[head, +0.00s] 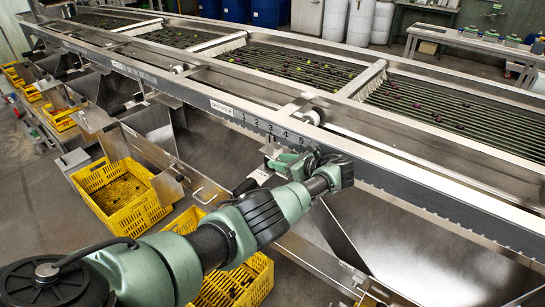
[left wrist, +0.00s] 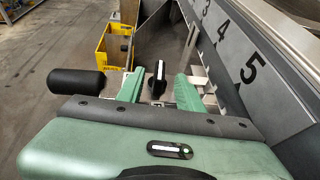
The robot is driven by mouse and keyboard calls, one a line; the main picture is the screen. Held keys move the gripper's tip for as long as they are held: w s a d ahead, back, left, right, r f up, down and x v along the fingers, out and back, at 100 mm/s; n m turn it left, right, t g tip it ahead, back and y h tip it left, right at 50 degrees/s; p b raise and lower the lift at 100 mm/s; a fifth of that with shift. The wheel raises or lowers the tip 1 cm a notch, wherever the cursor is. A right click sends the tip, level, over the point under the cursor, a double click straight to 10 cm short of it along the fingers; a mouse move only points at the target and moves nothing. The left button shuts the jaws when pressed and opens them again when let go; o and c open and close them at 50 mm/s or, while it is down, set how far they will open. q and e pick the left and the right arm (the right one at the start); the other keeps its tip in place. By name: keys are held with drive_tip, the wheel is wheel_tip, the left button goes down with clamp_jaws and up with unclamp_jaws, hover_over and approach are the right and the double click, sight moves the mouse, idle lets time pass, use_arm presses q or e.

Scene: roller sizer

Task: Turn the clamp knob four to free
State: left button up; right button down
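A black clamp knob (left wrist: 159,79) with a white pointer stripe shows in the left wrist view, between the two green fingers of my left gripper (left wrist: 159,90). The stripe points roughly up in that view. The fingers are apart, with a gap on each side of the knob. The printed numbers 3, 4 and 5 run along the rail (left wrist: 238,62) just to the right. In the head view my left gripper (head: 280,161) is at the rail's side, below the numbers. I cannot make out the knob there. My right gripper is not in view.
A black handle (left wrist: 77,82) lies left of the fingers in the left wrist view. The steel sizer frame (head: 420,187) runs close along my arm. Yellow crates (head: 147,210) stand on the floor below. Open floor lies at the left.

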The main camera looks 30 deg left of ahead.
use_arm(q)
drive_tip(key=v, duration=0.2)
drive_tip(key=shift+d+r, duration=0.1)
drive_tip(key=shift+d, duration=0.2)
drive_tip(key=shift+o, duration=0.3)
